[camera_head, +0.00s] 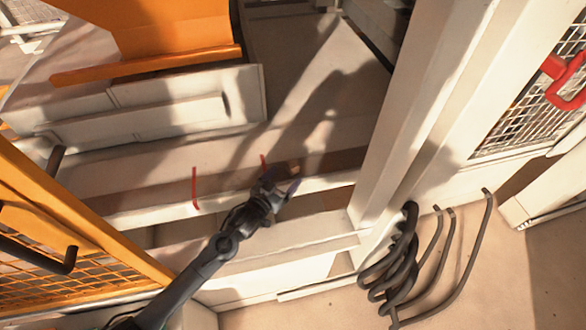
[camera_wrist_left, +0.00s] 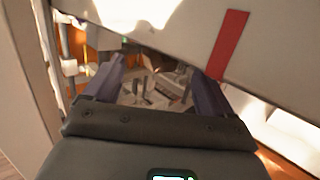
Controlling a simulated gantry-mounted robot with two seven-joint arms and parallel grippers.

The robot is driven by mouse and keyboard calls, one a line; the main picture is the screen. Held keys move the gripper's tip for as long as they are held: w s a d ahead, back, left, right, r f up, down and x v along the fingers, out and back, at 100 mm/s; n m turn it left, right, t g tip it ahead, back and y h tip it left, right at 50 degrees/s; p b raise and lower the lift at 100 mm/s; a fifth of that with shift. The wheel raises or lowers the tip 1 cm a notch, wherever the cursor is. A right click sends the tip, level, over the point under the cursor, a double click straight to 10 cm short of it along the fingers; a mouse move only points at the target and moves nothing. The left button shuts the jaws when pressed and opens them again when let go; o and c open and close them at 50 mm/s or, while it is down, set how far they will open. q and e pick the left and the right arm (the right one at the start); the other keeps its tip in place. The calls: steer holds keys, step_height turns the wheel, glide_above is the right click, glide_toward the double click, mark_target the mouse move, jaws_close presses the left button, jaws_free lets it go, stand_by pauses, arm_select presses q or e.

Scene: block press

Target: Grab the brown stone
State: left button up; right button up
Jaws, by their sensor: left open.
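My left gripper (camera_head: 282,182) reaches in from the bottom left in the head view, over the pale beams of the press. In the left wrist view its two dark fingers (camera_wrist_left: 159,72) are spread apart, with nothing clearly held between them. Beyond the fingers lie small grey-brown shapes (camera_wrist_left: 158,88), too blurred to name. I cannot make out a brown stone for certain in either view. My right gripper is not in view.
Pale beams with red marks (camera_head: 195,188) run across the middle. An orange chute (camera_head: 175,30) is at the top, and an orange mesh gate (camera_head: 70,235) at the left. A white post (camera_head: 425,110) stands right of the gripper, with coiled dark cables (camera_head: 392,270) beside it.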

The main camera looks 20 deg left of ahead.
mark_target(289, 170)
arm_select(q)
steer(key=shift+r+b+x, duration=0.1)
steer(key=shift+b+x, duration=0.35)
steer(key=shift+x, duration=1.15)
steer(key=shift+r+b+x, duration=0.15)
steer(key=shift+b+x, duration=0.3)
steer(key=shift+x, duration=1.2)
steer(key=shift+c, duration=0.4)
steer(key=c, duration=1)
